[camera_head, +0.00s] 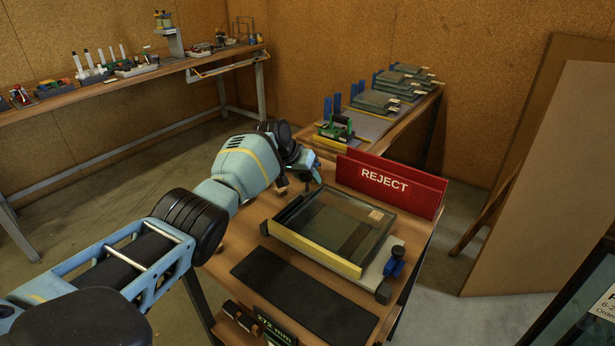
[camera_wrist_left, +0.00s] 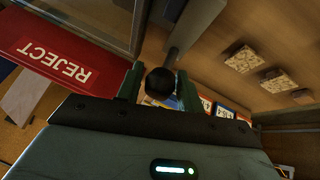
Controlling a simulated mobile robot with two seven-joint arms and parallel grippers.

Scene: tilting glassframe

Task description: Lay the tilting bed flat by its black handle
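The tilting bed (camera_head: 314,252) stands on the wooden table, with a yellow front edge and a glass pane (camera_head: 345,222) in it. It looks close to level; any slight tilt is hard to judge. My left gripper (camera_head: 312,174) is at the bed's far left corner, in front of the reject board. In the left wrist view the round black knob of the handle (camera_wrist_left: 160,80) sits between the fingers of my left gripper (camera_wrist_left: 160,88) and fills the gap. The handle is hidden in the head view. My right gripper is not in view.
The red REJECT holder (camera_head: 390,182) stands right behind the bed. A blue knob (camera_head: 395,262) is at its right front. A dark mat (camera_head: 304,299) lies in front. Another bench with glass units (camera_head: 375,102) stands behind, and a tall board (camera_head: 545,190) leans at the right.

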